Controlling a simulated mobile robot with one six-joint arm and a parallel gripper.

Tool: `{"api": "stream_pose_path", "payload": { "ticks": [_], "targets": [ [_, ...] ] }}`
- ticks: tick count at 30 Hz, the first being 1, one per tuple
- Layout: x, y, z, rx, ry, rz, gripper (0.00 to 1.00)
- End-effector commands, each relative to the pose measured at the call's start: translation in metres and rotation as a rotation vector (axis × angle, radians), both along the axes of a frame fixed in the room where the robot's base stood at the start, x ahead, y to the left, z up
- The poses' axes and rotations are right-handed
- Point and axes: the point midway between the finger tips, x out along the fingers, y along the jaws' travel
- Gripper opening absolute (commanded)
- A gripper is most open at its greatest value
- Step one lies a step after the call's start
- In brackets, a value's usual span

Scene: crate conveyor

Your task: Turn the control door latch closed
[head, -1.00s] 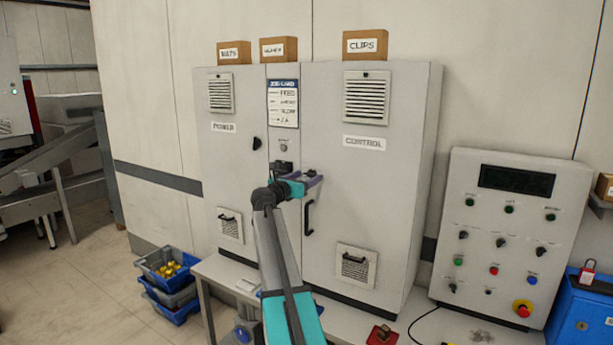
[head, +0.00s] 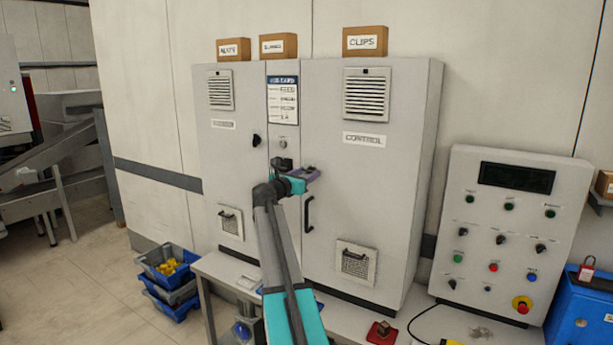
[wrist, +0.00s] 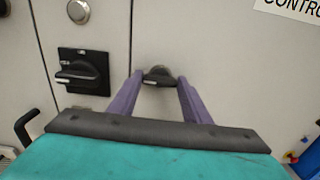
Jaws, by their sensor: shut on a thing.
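The control door (head: 385,200) is the right door of the grey cabinet, marked CONTROL, and looks flush with the front. My gripper (head: 309,174) is at its left edge, above the black door handle (head: 309,214). In the wrist view, the control door latch (wrist: 158,75) is a small black knob on a round grey base. Its knob lies roughly sideways between the two purple fingertips of my gripper (wrist: 159,84), which is shut on it. In the head view my gripper mostly hides the latch.
A black rotary switch (wrist: 82,72) sits left of the fingers, below a round lock (wrist: 78,11). The power door has its own black latch (head: 257,140). A control panel (head: 512,230) stands at right. Blue bins (head: 168,282) lie on the floor at left.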

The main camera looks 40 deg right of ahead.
Motion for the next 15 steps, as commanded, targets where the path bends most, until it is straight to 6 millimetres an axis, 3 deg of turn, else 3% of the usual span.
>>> {"api": "stream_pose_path", "payload": {
  "ticks": [15],
  "targets": [
    [0.0013,0.0006,-0.0046,0.07,-0.29,0.002,0.21]
  ]
}}
